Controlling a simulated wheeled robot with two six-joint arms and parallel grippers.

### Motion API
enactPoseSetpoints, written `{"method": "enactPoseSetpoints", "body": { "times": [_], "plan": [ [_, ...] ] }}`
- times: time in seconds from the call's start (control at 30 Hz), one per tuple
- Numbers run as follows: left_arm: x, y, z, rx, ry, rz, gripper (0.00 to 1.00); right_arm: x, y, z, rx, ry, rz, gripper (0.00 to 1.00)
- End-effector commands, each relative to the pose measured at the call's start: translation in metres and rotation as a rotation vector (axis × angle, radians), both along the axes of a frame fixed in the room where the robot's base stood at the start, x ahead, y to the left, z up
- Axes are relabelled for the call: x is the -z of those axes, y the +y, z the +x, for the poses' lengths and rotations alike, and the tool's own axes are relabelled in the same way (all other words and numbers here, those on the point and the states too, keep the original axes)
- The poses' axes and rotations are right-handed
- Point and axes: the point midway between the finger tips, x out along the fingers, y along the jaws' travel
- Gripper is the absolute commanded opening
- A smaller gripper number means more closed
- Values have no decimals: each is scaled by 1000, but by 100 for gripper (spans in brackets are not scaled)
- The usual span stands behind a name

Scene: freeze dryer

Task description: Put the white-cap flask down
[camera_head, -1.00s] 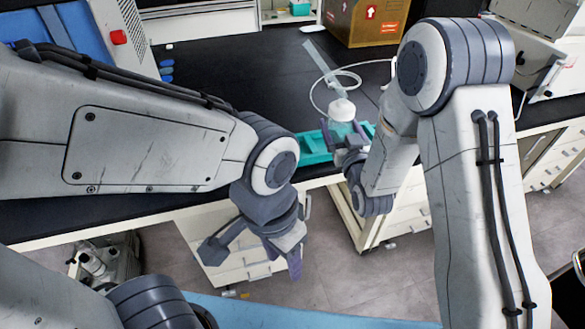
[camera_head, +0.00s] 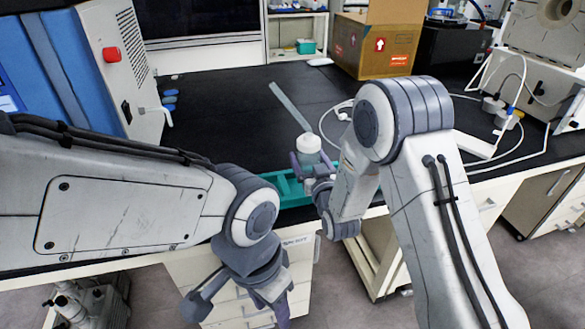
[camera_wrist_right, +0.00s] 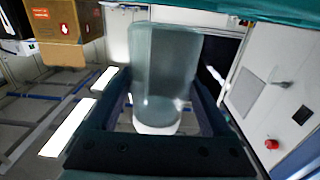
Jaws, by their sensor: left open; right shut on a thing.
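The white-cap flask (camera_head: 308,146) is upright in my right gripper (camera_head: 312,166), over or just behind the teal tray (camera_head: 293,199) near the bench's front edge. The right wrist view shows the flask's clear glass body (camera_wrist_right: 163,70) between the two fingers (camera_wrist_right: 165,100), with its white cap toward the bottom of that picture. The gripper hides part of the tray, and I cannot tell whether the flask's base touches anything. My left gripper (camera_head: 238,304) is open and empty, low in front of the bench drawers.
The black bench top (camera_head: 220,115) is mostly clear behind the tray. A cardboard box (camera_head: 372,47) stands at the back. A white tube (camera_head: 518,156) curls on the right, near a machine (camera_head: 535,80). A blue and white unit (camera_head: 95,65) stands at the left.

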Motion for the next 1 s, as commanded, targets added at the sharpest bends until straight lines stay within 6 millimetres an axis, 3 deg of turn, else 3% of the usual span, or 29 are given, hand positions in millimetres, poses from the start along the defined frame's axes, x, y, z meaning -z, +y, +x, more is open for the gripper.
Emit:
{"method": "enactPoseSetpoints", "body": {
  "times": [0.33,0.77,0.8,1.0],
  "plan": [
    [25,0,0,0,0,0,50,41,12,1,-14,0,0,14],
    [29,0,0,0,0,0,50,45,9,1,-11,-2,1,14],
    [27,0,0,0,0,0,50,44,9,1,-11,0,0,99],
    [26,0,0,0,0,0,50,44,8,1,-9,0,0,100]
  ]
}}
